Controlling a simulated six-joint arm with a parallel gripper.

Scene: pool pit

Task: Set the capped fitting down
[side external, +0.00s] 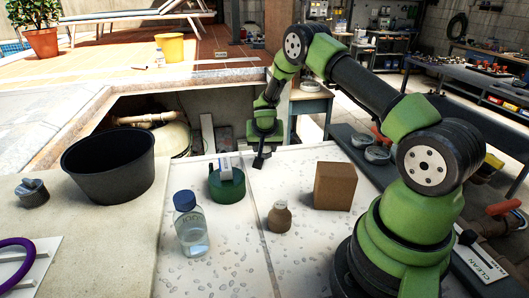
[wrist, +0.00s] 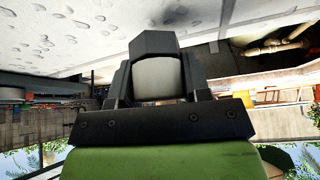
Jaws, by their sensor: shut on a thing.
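My gripper (wrist: 157,80) is shut on the capped fitting, which shows in the wrist view as a pale grey cylinder (wrist: 158,78) with a dark, angular cap (wrist: 154,42). The dark fingers stand on both sides of it. In the side external view my gripper (side external: 259,152) points down over the far part of the pale speckled slab (side external: 185,265). A small dark end (side external: 258,163) shows below it, close to the slab. I cannot tell whether it touches the slab. Most of the fitting is hidden in that view.
A green round holder (side external: 228,190) with a small white-and-blue box (side external: 225,166) stands just left of my gripper. A water bottle (side external: 190,228), a brown jug (side external: 280,217) and a brown box (side external: 335,185) stand nearer. A black tub (side external: 108,168) is at left. An open pit lies beyond the slab.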

